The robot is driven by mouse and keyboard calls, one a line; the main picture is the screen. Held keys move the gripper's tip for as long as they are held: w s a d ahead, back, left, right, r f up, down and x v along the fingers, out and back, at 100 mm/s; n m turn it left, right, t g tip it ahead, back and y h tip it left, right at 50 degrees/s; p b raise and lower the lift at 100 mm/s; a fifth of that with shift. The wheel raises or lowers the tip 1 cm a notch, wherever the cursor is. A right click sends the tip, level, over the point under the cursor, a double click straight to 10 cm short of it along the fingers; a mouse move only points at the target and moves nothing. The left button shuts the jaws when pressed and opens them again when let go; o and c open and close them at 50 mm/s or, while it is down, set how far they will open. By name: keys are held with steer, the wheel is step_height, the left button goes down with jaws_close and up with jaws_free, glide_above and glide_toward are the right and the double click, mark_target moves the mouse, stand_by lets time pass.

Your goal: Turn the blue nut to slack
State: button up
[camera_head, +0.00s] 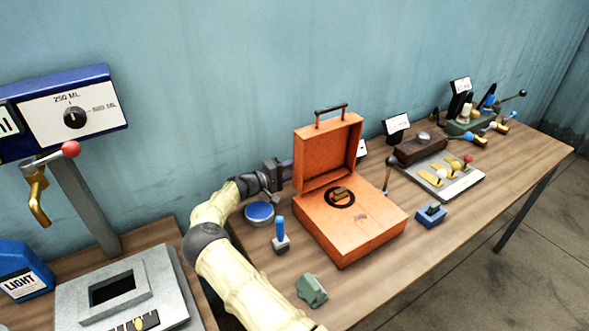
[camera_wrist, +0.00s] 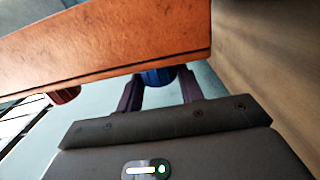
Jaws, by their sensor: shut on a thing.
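The blue nut (camera_wrist: 157,77) shows in the wrist view at the lower edge of an orange surface, which hides its upper part. My gripper (camera_wrist: 160,90) is shut on it, one dark finger on each side. In the head view my gripper (camera_head: 286,169) reaches in behind the left side of the open orange case (camera_head: 345,225). The blue nut is hidden there by the case and its raised lid.
A red knob (camera_wrist: 64,96) is left of the nut in the wrist view. A lever panel (camera_head: 445,180) stands right of the case.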

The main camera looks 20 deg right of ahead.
steer(key=shift+y, duration=0.3)
steer(key=y, duration=0.3)
steer(key=shift+r, duration=0.3)
steer(key=shift+d+g+y+p, duration=0.1)
steer(key=shift+g+y+p, duration=0.2)
steer(key=shift+y+p, duration=0.95)
steer(key=shift+n+y+b, duration=0.3)
steer(key=shift+y+b, duration=0.2)
steer(key=shift+y, duration=0.05)
steer(key=o, duration=1)
steer(key=shift+r, duration=0.1)
